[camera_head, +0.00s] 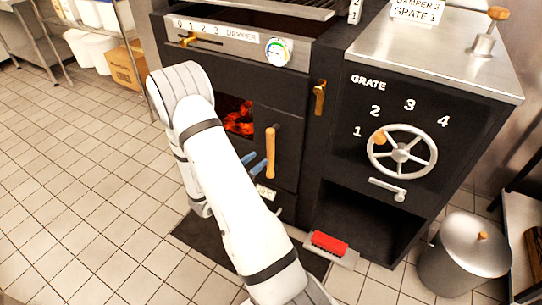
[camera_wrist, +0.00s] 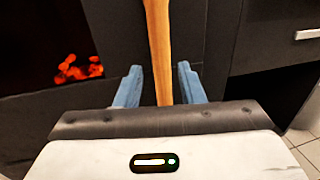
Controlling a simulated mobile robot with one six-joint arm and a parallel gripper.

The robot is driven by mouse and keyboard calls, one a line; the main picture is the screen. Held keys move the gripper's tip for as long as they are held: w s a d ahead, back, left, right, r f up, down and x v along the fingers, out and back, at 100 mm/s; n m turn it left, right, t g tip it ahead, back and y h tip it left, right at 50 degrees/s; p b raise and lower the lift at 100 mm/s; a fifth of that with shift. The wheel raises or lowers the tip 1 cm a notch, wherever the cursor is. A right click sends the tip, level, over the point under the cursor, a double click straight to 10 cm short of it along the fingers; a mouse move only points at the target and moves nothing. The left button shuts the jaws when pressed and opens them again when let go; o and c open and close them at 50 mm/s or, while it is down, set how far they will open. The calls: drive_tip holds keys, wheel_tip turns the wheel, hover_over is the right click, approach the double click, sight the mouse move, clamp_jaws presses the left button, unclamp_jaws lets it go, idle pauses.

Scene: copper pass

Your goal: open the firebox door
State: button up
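The firebox door (camera_head: 287,130) is a dark panel in the stove's front, and it looks shut. Red glowing coals (camera_head: 240,120) show in the opening at its left; they also show in the wrist view (camera_wrist: 78,68). An upright wooden handle (camera_head: 270,152) stands on the door. In the wrist view the handle (camera_wrist: 158,45) runs down between the two blue fingers of my gripper (camera_wrist: 160,85). The fingers are apart, with a gap visible on each side of the handle. In the head view my gripper (camera_head: 254,165) is at the handle's lower left, partly hidden by my arm.
A brass latch (camera_head: 319,97) is right of the door. A grate wheel (camera_head: 402,151) and crank are on the right cabinet. The tiled floor at left is clear.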

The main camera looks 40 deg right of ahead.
sight(269, 150)
drive_tip(key=d, duration=0.2)
drive_tip(key=w+d+b, duration=0.1)
drive_tip(key=d, duration=0.4)
drive_tip(key=shift+w+d, duration=0.2)
drive_tip(key=shift+w, duration=0.05)
drive_tip(key=shift+c, duration=0.4)
clamp_jaws()
drive_tip(key=shift+r, duration=0.1)
